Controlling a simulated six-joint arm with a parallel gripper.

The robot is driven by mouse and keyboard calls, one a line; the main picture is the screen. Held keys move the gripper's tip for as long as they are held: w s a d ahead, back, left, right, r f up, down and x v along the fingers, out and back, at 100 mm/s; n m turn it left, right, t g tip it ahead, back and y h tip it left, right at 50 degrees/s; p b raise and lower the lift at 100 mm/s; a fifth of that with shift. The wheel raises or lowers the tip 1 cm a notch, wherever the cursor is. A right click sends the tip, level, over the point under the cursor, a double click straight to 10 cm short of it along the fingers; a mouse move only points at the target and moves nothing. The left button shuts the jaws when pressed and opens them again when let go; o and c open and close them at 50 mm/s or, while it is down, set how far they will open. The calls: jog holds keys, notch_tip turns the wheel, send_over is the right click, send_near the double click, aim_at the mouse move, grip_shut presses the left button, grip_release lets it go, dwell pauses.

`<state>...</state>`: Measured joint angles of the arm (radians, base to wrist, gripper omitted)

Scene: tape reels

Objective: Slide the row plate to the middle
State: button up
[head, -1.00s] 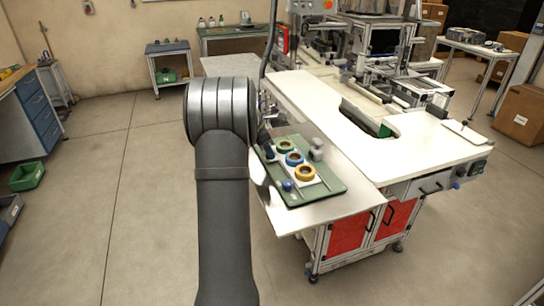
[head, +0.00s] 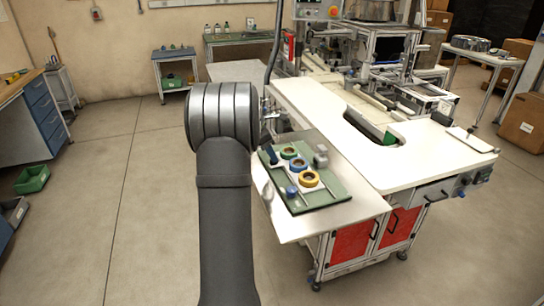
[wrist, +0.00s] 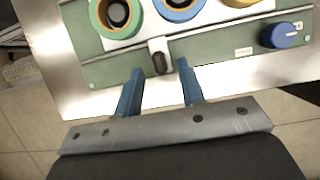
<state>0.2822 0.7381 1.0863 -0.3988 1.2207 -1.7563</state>
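The white row plate (wrist: 141,29) lies on a green board (wrist: 105,70) and carries a green reel (head: 288,153), a blue reel (head: 298,164) and a yellow reel (head: 308,178). The reels also show, cut off, at the top of the wrist view. A dark, rounded handle (wrist: 159,52) stands at the plate's near edge. My gripper (wrist: 160,68) is open, with its two blue fingertips on either side of the handle's near end. I cannot tell whether they touch it.
A blue knob (wrist: 283,35) sits on the board, right of the gripper. A grey block (head: 321,153) stands at the board's far right. The board rests on a metal tabletop (head: 340,208) beside a white bench (head: 420,160).

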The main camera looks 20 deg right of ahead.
jog(key=v, duration=1.5)
jog(key=shift+s+a, duration=0.1)
notch_tip(320, 180, up, 8)
dwell(0.9)
jog(key=s+a+r, duration=0.1)
jog(key=s+a, duration=0.1)
jog(key=s, duration=0.6)
jog(key=s+a+r, duration=0.2)
jog(key=s+a, duration=0.1)
jog(key=s, duration=0.6)
jog(key=s+a+r, duration=0.2)
jog(key=s+a, duration=0.1)
jog(key=s, duration=0.5)
jog(key=shift+s, duration=0.2)
dwell(1.0)
dwell(1.1)
